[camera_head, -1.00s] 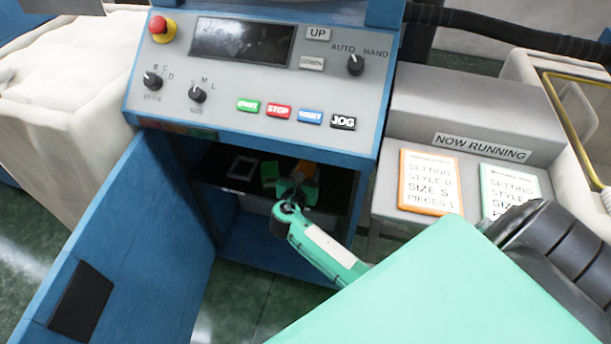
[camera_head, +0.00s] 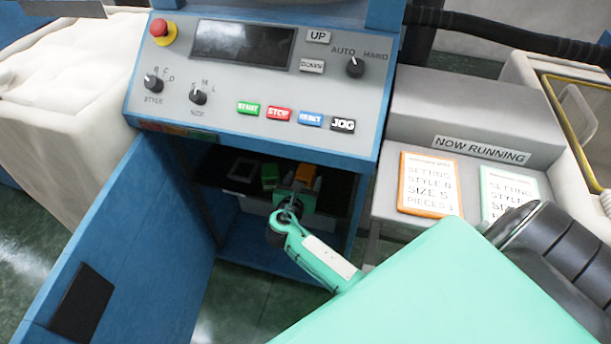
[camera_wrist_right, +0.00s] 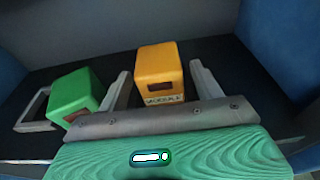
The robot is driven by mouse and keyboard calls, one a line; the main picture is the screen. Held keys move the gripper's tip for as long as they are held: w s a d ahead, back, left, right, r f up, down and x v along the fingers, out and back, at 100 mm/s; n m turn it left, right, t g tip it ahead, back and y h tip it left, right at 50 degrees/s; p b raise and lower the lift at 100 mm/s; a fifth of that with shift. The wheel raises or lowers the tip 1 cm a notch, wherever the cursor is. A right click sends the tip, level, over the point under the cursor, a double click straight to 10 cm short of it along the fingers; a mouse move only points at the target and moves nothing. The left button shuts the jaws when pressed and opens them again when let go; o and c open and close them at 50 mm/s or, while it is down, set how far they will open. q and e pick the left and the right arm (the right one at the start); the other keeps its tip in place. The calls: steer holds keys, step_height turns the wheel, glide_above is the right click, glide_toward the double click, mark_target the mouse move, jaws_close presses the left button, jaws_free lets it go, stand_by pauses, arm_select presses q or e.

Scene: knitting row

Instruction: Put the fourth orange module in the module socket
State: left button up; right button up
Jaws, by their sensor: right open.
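The orange module (camera_head: 306,174) stands on the dark shelf inside the open cabinet. In the right wrist view the orange module (camera_wrist_right: 159,72) is upright, with a printed label low on its front. My right gripper (camera_head: 293,198) is open just in front of it. In the right wrist view its fingers (camera_wrist_right: 160,78) stand on either side of the module's front, with gaps visible. The module's base is partly hidden, so I cannot tell whether a socket lies under it. An empty grey frame (camera_wrist_right: 20,117), possibly the socket, lies at the left; it also shows in the head view (camera_head: 243,170).
A green module (camera_wrist_right: 75,92) stands between the grey frame and the orange module. The blue cabinet door (camera_head: 130,240) hangs open at the left. The control panel (camera_head: 225,95) overhangs the opening, and cabinet walls close in both sides.

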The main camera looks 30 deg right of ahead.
steer(key=v, duration=0.9)
steer(key=s+f+m+g+y, duration=0.4)
steer(key=s+f+m+y, duration=0.25)
steer(key=s+m, duration=0.55)
arm_select(q)
step_height(320, 180, down, 3)
steer(key=shift+d+f+g+p, duration=0.1)
steer(key=shift+g+p, duration=0.2)
steer(key=shift+p, duration=0.15)
arm_select(e)
steer(key=s+a+m+g+y, duration=0.2)
steer(key=s+a+m+y, duration=0.4)
steer(key=s+m, duration=0.4)
steer(key=shift+s+a+m+g, duration=0.35)
steer(key=shift+a+m+g, duration=0.1)
steer(key=shift+m, duration=0.65)
arm_select(q)
steer(key=shift+w, duration=0.3)
